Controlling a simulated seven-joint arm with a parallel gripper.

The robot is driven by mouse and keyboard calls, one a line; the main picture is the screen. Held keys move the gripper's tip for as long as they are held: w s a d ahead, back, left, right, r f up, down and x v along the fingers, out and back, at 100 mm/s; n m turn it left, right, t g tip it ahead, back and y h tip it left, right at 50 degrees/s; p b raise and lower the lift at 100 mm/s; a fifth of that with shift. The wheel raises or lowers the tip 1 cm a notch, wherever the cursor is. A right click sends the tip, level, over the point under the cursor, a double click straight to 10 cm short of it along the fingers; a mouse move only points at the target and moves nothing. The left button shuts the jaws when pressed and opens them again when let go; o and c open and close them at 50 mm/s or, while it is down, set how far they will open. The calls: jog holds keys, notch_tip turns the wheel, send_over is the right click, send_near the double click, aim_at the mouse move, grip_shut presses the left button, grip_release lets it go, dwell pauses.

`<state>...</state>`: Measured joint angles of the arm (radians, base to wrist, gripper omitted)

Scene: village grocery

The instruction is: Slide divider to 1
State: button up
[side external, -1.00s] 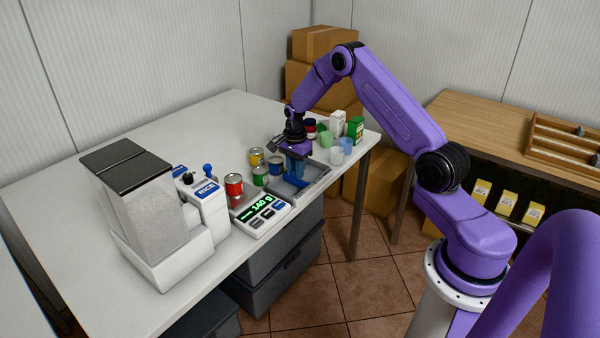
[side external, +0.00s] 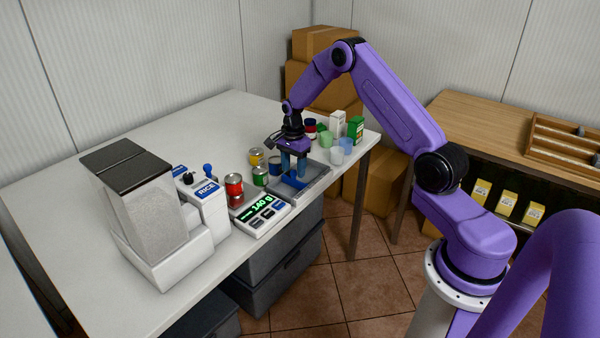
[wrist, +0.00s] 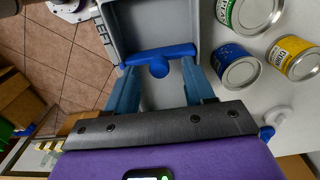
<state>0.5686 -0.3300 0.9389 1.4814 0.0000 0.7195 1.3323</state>
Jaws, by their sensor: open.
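A blue divider with a rounded knob (wrist: 158,68) spans the grey tray; it also shows low in the tray in the side view (side external: 295,181). The grey tray (wrist: 119,32) stands near the table's front edge, also in the side view (side external: 322,181). My gripper (side external: 294,172) is over the tray, pointing down. In the wrist view its two blue fingers (wrist: 160,75) are apart, one on each side of the knob. I cannot tell whether either finger touches the divider. No 1 mark is readable.
Several cans, including a blue one (side external: 275,166) and a red one (side external: 234,185), stand left of the tray. A scale reading 140 g (side external: 262,214) and a rice dispenser (side external: 158,210) are further left. Cups (side external: 337,156) and cartons stand behind right. The table's back left is clear.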

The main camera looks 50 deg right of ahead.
aim_at(292, 172)
jog(key=shift+r, duration=2.75)
jog(key=shift+a+r, duration=0.2)
jog(key=shift+a, duration=0.15)
jog(key=s+a+r+n, duration=0.5)
jog(key=s+a+n, duration=0.2)
jog(key=a, duration=0.3)
jog(key=s+a+r+n, duration=0.5)
jog(key=s+a+n, duration=0.15)
jog(key=a, duration=0.45)
jog(key=s+a+r+n, duration=0.1)
jog(key=s+r+n, duration=0.1)
jog(key=s+n, duration=1.5)
jog(key=s, duration=0.8)
jog(key=shift+a+r, duration=0.2)
